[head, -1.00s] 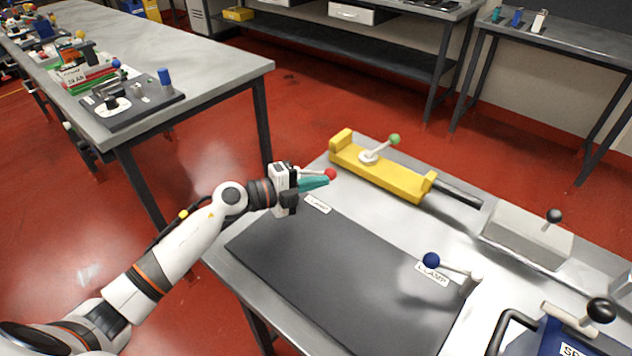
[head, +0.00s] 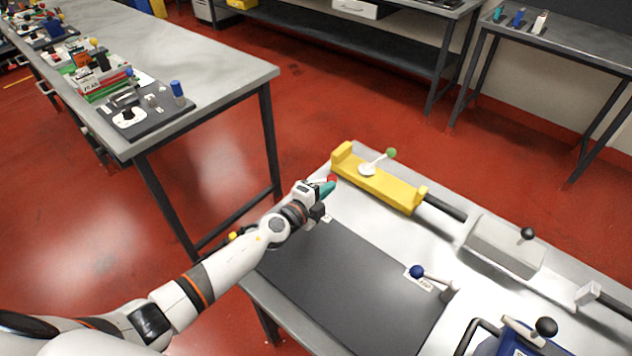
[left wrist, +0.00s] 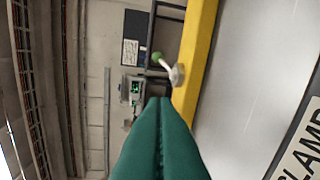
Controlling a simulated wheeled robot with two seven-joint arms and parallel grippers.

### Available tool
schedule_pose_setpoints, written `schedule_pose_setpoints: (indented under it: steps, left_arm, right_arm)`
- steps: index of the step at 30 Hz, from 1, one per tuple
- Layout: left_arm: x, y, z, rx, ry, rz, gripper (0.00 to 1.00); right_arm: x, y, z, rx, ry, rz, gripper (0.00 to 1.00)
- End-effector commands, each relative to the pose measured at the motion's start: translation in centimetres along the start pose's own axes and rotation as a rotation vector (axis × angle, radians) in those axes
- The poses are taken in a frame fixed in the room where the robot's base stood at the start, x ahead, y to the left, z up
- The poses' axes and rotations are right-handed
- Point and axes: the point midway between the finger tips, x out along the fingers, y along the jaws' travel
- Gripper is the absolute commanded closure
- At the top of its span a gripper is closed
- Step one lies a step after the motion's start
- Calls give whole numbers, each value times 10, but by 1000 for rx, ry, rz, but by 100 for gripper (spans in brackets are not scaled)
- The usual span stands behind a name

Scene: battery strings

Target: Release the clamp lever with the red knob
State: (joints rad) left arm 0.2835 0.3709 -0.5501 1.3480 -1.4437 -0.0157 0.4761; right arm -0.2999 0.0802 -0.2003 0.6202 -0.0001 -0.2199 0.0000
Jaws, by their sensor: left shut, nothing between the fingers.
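The red knob (head: 332,178) of the clamp lever shows at the tips of my left gripper (head: 328,188) in the head view. My left gripper's teal fingers are closed together and lie beside the knob. The lever arm and its base are mostly hidden behind the gripper, and I cannot tell whether the fingers touch the knob. In the left wrist view the closed fingers (left wrist: 160,135) fill the lower middle with nothing between them, and the red knob is not visible. The "CLAMP" label (left wrist: 303,145) shows at the right edge there. My right gripper is not in view.
A yellow fixture (head: 380,187) with a green-knobbed lever (head: 391,153) stands just beyond the gripper. A blue-knobbed clamp lever (head: 417,271) sits at the right of the dark mat (head: 340,285). A grey block with a black knob (head: 527,234) is farther right.

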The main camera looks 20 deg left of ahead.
Motion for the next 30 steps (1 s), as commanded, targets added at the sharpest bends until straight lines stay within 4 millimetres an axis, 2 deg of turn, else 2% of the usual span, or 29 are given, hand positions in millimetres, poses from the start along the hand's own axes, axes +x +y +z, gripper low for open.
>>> schedule_pose_setpoints:
  steps: [1, 3, 12, 30]
  left_arm:
    - [3, 5, 1, -8, 34, 4, 100]
    - [7, 4, 1, -20, 83, 12, 100]
    - [18, 3, -6, -37, 231, 33, 100]
    - [21, 8, -13, -38, 288, 48, 100]
  right_arm:
    - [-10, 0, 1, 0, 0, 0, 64]
    - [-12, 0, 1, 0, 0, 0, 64]
    - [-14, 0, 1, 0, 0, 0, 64]
    - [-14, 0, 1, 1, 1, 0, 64]
